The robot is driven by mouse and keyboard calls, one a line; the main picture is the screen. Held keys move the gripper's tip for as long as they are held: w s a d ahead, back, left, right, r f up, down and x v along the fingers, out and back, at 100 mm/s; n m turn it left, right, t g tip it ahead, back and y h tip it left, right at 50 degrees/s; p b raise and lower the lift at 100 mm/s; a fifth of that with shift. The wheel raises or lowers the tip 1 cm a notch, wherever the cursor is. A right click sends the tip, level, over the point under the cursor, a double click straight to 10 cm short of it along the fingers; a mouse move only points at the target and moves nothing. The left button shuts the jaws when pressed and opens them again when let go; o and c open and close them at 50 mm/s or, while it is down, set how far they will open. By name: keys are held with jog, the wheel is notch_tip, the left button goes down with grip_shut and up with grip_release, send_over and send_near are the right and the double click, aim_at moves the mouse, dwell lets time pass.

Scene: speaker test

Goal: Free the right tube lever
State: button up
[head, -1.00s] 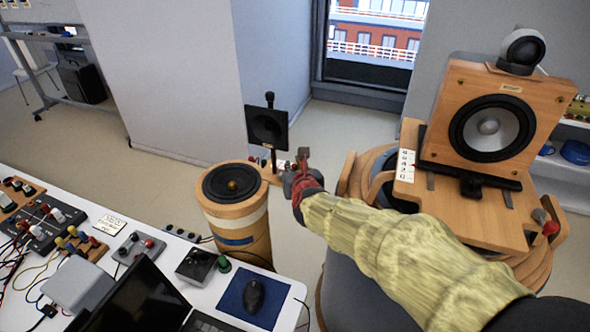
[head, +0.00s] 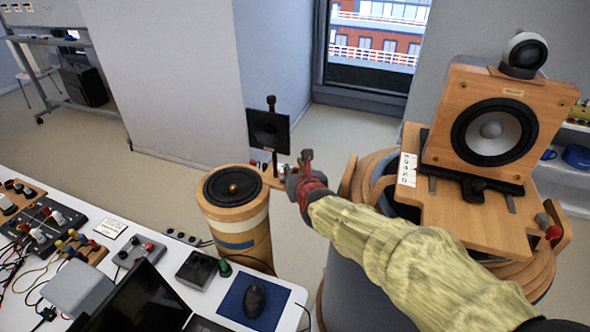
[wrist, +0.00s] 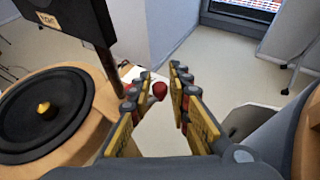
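My gripper (head: 306,160) is beside the right edge of the small wooden tube (head: 240,235), near the stand of a black square panel. In the wrist view my gripper (wrist: 160,78) has its two fingers apart, with a gap between the tips. A red knob (wrist: 159,90) shows in that gap; I cannot tell whether a finger touches it. What the knob is fixed to is mostly hidden. Another lever with a red knob (head: 553,232) is on the right side of the large wooden tube (head: 535,275), away from my gripper.
The black panel (head: 268,130) stands upright close behind my gripper. A boxed speaker (head: 450,150) with a white ball-shaped unit (head: 524,52) sits on the large tube. A white table (head: 170,255) with boxes, a laptop and a mouse is at lower left. Floor behind is clear.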

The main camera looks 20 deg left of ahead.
jog(key=shift+o, duration=1.3)
jog(key=v, duration=1.2)
